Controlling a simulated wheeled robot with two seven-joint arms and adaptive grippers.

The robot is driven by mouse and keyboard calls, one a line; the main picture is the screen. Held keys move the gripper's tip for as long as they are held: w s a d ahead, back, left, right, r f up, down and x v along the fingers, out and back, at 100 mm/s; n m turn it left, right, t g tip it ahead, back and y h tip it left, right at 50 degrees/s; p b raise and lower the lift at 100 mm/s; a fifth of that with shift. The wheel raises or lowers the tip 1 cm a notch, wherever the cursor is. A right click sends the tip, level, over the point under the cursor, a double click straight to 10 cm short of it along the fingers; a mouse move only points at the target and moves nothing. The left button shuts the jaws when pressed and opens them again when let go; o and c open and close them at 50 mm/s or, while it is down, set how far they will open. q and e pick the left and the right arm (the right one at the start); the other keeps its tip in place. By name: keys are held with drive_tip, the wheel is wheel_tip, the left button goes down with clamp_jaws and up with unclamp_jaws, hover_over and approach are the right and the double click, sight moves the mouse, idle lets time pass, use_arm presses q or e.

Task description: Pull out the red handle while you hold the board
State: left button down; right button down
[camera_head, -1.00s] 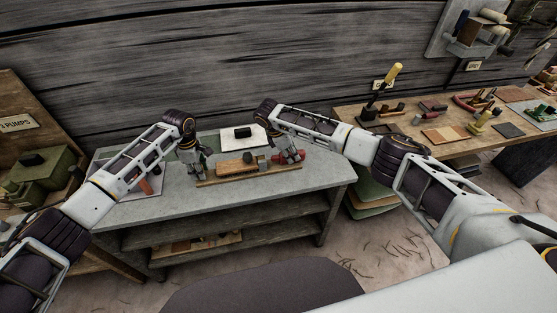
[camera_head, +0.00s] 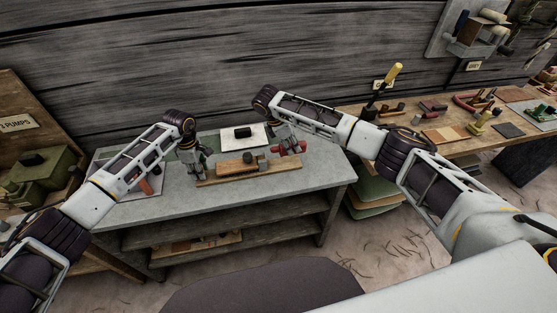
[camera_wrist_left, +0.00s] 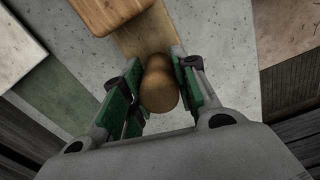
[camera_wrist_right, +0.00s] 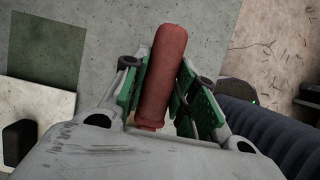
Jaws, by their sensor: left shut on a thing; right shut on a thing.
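The board (camera_head: 275,171) lies on the grey bench top, with a lighter wooden block and a dark round knob (camera_head: 262,158) on it. My left gripper (camera_head: 197,172) is at the board's left end. In the left wrist view its green pads are shut on a round wooden grip (camera_wrist_left: 158,88) at the end of the board (camera_wrist_left: 150,38). My right gripper (camera_head: 291,149) is shut on the red handle (camera_head: 300,147), beyond the board's right end. In the right wrist view the red handle (camera_wrist_right: 163,75) lies lengthwise between the pads, and no board shows beside it.
A white plate with a black block (camera_head: 242,133) lies behind the board. A tray with a red-handled item (camera_head: 147,187) is left of my left gripper. The bench top (camera_head: 325,168) is clear at the right. A tool table (camera_head: 440,118) stands further right.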

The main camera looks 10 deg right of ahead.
drive_tip(key=shift+r, duration=1.75)
use_arm(q)
drive_tip(key=c, duration=1)
unclamp_jaws()
drive_tip(key=shift+c, duration=0.2)
